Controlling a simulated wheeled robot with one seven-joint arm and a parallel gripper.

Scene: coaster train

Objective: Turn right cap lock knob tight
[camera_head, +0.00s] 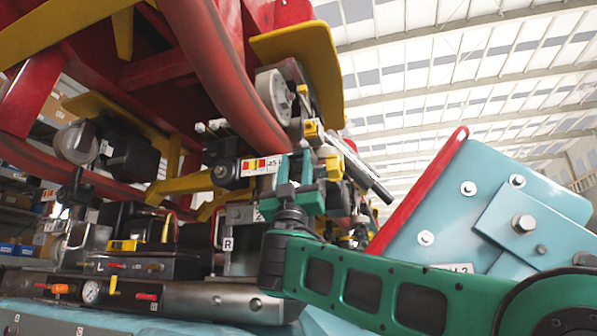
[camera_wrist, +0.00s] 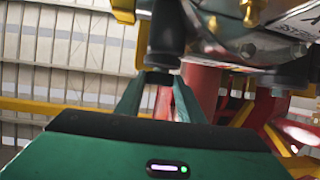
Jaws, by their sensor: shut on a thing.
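My gripper (camera_head: 295,170) has green fingers and reaches up from my green arm to the underside of the red and yellow machinery. In the wrist view its two fingertips (camera_wrist: 160,78) close around the lower end of a dark, upright cylindrical knob (camera_wrist: 166,38). This appears to be the right cap lock knob; its top runs out of the picture. In the head view the fingers and nearby parts largely hide the knob, and its turn angle cannot be read.
A second dark cylinder (camera_wrist: 286,78) hangs to the right in the wrist view. Red curved tubes (camera_head: 215,70) and a yellow plate (camera_head: 300,55) crowd above. A light-blue bolted block (camera_head: 510,215) stands close on the right. A block marked R (camera_head: 240,243) is left of my gripper.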

